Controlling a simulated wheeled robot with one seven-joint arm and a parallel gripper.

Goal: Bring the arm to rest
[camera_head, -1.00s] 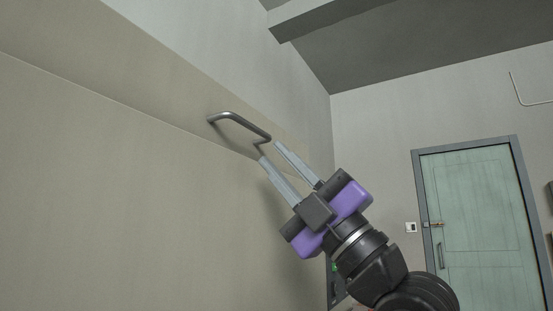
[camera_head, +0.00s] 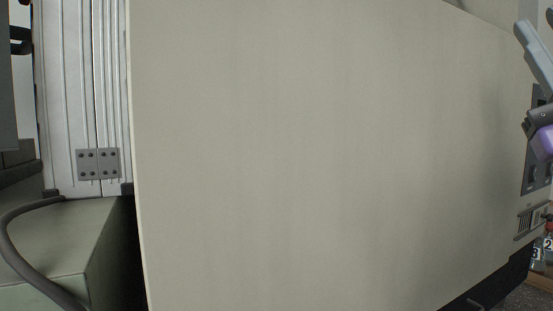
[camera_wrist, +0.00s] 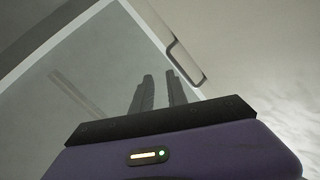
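My gripper (camera_wrist: 158,92) shows from behind in the wrist view, with its purple body at the bottom. Its two dark fingers stand apart with a gap between them, and I see nothing held in it. A bar handle (camera_wrist: 189,66) lies to the upper right of the fingertips in that view, not between them.
A large cream panel (camera_head: 320,150) fills most of the head view. At its right are a dark control panel (camera_head: 531,165), a vent (camera_head: 524,223) and small numbered items (camera_head: 537,254) low down. The wrist view shows a pale-edged pane at the left and open grey space at the right.

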